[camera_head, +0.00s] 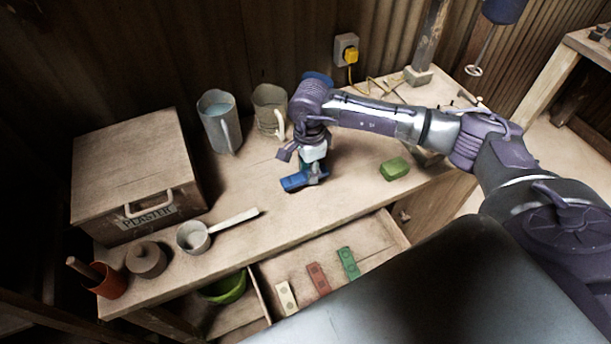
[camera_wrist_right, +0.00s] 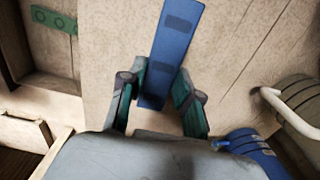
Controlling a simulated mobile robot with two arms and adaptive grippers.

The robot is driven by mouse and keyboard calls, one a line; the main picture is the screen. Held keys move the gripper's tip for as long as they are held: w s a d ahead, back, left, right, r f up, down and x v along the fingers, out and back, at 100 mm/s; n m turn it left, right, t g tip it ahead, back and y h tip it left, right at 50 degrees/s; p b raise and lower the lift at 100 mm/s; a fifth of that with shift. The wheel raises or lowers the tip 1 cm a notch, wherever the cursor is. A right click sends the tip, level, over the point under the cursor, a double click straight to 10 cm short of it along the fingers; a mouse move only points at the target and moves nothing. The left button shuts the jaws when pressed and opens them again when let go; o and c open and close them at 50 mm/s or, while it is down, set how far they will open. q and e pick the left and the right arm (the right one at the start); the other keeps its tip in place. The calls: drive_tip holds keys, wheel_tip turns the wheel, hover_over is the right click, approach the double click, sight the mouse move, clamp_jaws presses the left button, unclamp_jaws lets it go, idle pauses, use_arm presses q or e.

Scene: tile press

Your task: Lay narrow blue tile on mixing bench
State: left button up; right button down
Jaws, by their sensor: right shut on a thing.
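The narrow blue tile (camera_head: 293,183) is at the middle of the mixing bench (camera_head: 240,250), low over or on its top; I cannot tell whether it touches. My right gripper (camera_head: 316,176) points down from above and is shut on the tile. In the right wrist view the blue tile (camera_wrist_right: 178,35) is between the two fingers of the right gripper (camera_wrist_right: 158,85), with its long end sticking out away from the palm. The bench top shows beneath it. My left gripper is not in view.
An open drawer (camera_head: 375,236) holds white (camera_head: 286,298), red (camera_head: 318,278) and green (camera_head: 348,263) tiles. A green block (camera_head: 395,168) lies right of the gripper. Two jugs (camera_head: 220,122) (camera_head: 270,108) stand behind. A ladle (camera_head: 195,237) and plaster box (camera_head: 130,170) are left.

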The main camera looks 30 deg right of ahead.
sight(306, 188)
drive_tip(key=shift+w+a+f, duration=0.15)
drive_tip(key=shift+a+f, duration=0.25)
drive_tip(key=shift+f, duration=0.05)
wheel_tip(306, 188, down, 3)
drive_tip(key=shift+f+p, duration=0.15)
drive_tip(key=shift+p, duration=0.7)
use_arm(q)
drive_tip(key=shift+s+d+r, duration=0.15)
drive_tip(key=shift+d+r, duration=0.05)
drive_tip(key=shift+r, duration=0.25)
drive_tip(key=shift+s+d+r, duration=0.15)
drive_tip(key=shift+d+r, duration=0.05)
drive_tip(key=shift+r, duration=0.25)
use_arm(e)
drive_tip(key=shift+f, duration=0.2)
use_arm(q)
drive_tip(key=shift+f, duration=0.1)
use_arm(e)
drive_tip(key=shift+f, duration=0.1)
drive_tip(key=shift+f+b, duration=0.15)
drive_tip(key=shift+b, duration=0.2)
drive_tip(key=c, duration=0.8)
unclamp_jaws()
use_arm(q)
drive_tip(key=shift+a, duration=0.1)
